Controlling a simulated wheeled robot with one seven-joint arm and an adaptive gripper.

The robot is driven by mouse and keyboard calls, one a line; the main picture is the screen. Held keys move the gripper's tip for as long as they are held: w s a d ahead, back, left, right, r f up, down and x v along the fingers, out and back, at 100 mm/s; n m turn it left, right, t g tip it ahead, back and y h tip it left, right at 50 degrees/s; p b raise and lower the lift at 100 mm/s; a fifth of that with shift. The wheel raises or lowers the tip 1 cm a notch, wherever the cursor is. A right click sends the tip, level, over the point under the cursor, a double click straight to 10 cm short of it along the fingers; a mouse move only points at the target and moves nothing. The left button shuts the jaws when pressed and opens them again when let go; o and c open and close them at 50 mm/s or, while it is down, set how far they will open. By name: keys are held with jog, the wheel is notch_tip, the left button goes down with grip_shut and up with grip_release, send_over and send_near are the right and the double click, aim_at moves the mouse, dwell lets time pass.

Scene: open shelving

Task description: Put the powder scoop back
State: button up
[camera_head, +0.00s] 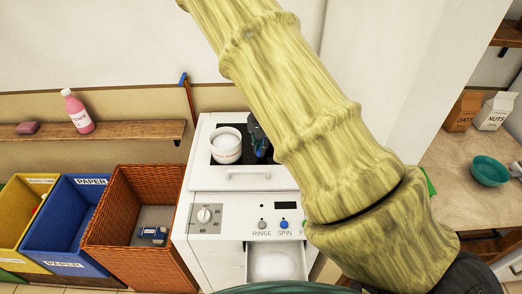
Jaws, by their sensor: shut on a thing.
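My gripper (258,137) is a small dark shape above the top of the white machine, partly behind my thick arm. It looks shut on a small blue-green thing, which I take to be the powder scoop; its shape is mostly hidden. A round white container (226,155) stands on the dark panel just left of my gripper. I cannot tell whether the two touch.
The white machine (205,185) has a dial and buttons. Left are a wicker basket (135,268), a blue paper bin (70,225) and a yellow bin (27,205). A wall shelf (130,131) holds a pink bottle (77,112). A counter (450,165) with a teal bowl (488,170) stands right.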

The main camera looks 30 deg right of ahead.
jog(key=shift+f+p, duration=0.4)
jog(key=shift+f, duration=1.1)
jog(key=o, duration=0.8)
jog(key=shift+c, duration=0.2)
jog(key=shift+r, duration=0.15)
notch_tip(320, 180, up, 12)
jog(key=b, duration=0.3)
